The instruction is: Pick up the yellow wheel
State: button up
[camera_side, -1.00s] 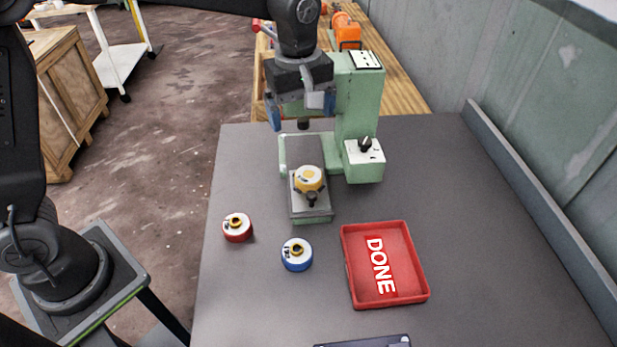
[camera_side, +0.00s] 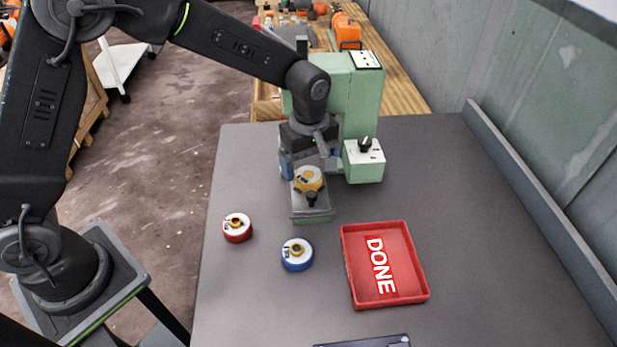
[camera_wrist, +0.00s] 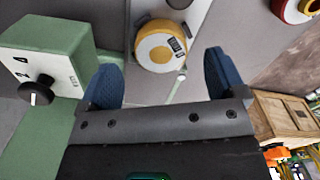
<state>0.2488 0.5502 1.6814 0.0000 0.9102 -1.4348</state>
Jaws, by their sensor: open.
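The yellow wheel (camera_side: 308,178) sits on the grey bed of the green press-like machine. It has a white ring face and a yellow centre. In the wrist view the wheel (camera_wrist: 160,46) lies ahead of and between the two blue fingers, not touching them. My gripper (camera_wrist: 160,75) is open and empty. In the side view my gripper (camera_side: 300,172) is low, just behind the wheel, and the right finger is mostly hidden by the machine and wrist.
The green machine (camera_side: 366,100) stands close to the right of my wrist, with a knob box (camera_side: 364,163). A red wheel (camera_side: 237,229) and a blue wheel (camera_side: 297,255) lie in front. A red DONE tray (camera_side: 384,264) is at the front right.

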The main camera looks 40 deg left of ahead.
aim_at(308, 174)
jog(key=shift+a+f, duration=0.1)
jog(key=shift+f, duration=1.45)
jog(key=shift+c, duration=0.2)
